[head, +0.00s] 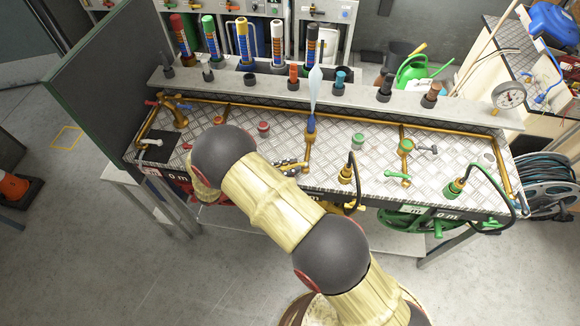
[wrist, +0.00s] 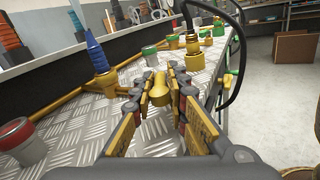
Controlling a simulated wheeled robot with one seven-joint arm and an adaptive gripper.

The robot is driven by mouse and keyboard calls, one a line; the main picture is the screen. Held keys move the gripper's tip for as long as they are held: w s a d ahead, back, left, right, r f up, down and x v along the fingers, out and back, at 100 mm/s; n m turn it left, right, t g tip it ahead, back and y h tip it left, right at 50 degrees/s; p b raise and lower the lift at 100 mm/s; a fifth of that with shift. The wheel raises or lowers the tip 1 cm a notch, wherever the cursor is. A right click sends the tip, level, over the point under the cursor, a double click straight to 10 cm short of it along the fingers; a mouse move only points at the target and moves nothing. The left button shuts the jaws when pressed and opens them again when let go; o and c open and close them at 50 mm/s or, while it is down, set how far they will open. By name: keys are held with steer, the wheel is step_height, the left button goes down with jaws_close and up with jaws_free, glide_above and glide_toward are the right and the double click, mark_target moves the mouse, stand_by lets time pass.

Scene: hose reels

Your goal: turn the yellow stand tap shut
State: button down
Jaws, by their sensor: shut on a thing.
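The yellow stand tap (wrist: 159,97) shows in the wrist view as a yellow piece between my fingertips, low over the diamond-plate bench top. My gripper (wrist: 160,90) is shut on it, with one finger on each side. The fingers hide part of the tap, so I cannot tell how far its handle is turned. In the head view my gripper (head: 291,167) is a small dark and gold shape beyond my arm, at the middle of the bench. There I cannot make out the tap apart from the fingers.
A blue cone (head: 311,122) stands behind my gripper. A yellow fitting (head: 346,173) with a black hose stands to its right. A red-topped cup (wrist: 17,134) and a green-ringed cup (wrist: 150,54) are nearby. The metal bench top (head: 240,117) has pipes and a raised back shelf (head: 340,98).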

steer(key=c, duration=1.9)
jaws_free()
steer(key=v, duration=1.2)
